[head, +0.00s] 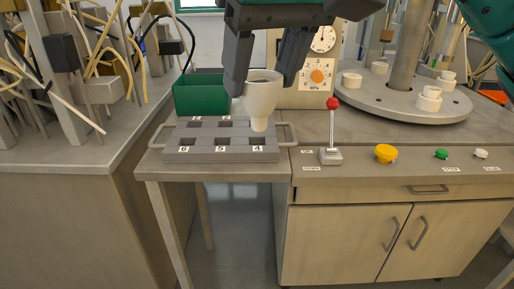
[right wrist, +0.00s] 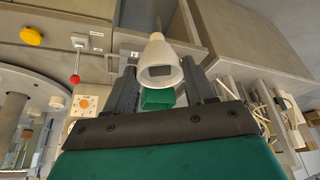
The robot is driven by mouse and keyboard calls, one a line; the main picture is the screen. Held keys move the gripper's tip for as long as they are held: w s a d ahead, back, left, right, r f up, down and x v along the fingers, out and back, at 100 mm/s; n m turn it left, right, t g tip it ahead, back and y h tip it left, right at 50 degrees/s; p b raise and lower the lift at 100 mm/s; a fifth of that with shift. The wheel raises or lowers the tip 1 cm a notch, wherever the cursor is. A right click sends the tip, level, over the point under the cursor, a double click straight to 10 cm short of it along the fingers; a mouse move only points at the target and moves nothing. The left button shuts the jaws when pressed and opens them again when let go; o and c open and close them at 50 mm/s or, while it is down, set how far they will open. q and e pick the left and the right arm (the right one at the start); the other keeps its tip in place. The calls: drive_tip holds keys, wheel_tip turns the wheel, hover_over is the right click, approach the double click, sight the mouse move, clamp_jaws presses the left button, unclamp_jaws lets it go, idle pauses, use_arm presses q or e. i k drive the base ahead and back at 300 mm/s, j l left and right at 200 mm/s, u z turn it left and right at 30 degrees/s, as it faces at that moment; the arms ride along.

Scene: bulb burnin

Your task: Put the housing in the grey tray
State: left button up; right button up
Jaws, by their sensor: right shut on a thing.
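The housing (head: 262,95) is a white funnel-shaped piece, wide end up and narrow neck down, roughly upright. My right gripper (head: 264,84) is shut on it, one dark finger on each side. The wrist view shows the housing (right wrist: 160,65) between the fingers, its open wide end towards the camera. The grey tray (head: 180,151) lies on the small side table, with dark square pockets and number labels; 6, 5 and 4 run along the front. The housing's neck is at the tray's right-hand column; I cannot tell whether it is seated. My left gripper is out of view.
A green bin (head: 200,95) stands behind the tray. To the right are a red-knobbed lever (head: 332,125), a yellow button (head: 386,153) and a dial box (head: 318,72). A round turntable (head: 395,100) with white sockets stands at the back right.

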sight(257, 149)
drive_tip(key=i, duration=0.9)
